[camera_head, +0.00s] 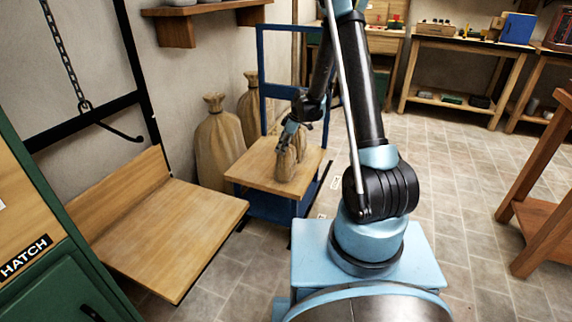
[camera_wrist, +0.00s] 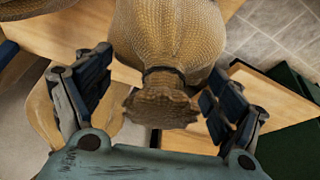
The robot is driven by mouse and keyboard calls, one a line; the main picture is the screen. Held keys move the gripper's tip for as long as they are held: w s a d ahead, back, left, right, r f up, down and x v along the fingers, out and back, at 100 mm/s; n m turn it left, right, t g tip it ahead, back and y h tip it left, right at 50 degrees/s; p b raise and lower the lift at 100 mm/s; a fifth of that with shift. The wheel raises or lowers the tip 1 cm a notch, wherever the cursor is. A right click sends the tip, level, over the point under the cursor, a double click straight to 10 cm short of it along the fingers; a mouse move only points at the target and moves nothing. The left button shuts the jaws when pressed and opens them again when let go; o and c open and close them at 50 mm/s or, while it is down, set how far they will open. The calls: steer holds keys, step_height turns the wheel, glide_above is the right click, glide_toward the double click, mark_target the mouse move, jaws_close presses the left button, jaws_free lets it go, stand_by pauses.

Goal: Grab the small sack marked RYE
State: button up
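A small tan sack (camera_head: 287,168) with a tied neck stands on the wooden platform (camera_head: 255,180) of a blue-framed stand. In the wrist view the sack (camera_wrist: 168,40) fills the upper middle, its dark tie and gathered top pointing towards my gripper. No RYE marking is readable on it in either view. My gripper (camera_wrist: 155,98) is open, with one finger on each side of the sack's neck and gaps showing between. In the head view my gripper (camera_head: 288,137) is right at the sack's top and hides part of it.
Large sacks (camera_head: 218,148) stand on the floor against the wall, left of the stand's blue upright frame (camera_head: 262,75). A wooden hatch platform (camera_head: 185,225) lies at left, below a hanging chain (camera_head: 68,50). Workbenches (camera_head: 455,46) line the back.

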steer(key=c, duration=1.4)
steer(key=shift+r, duration=0.1)
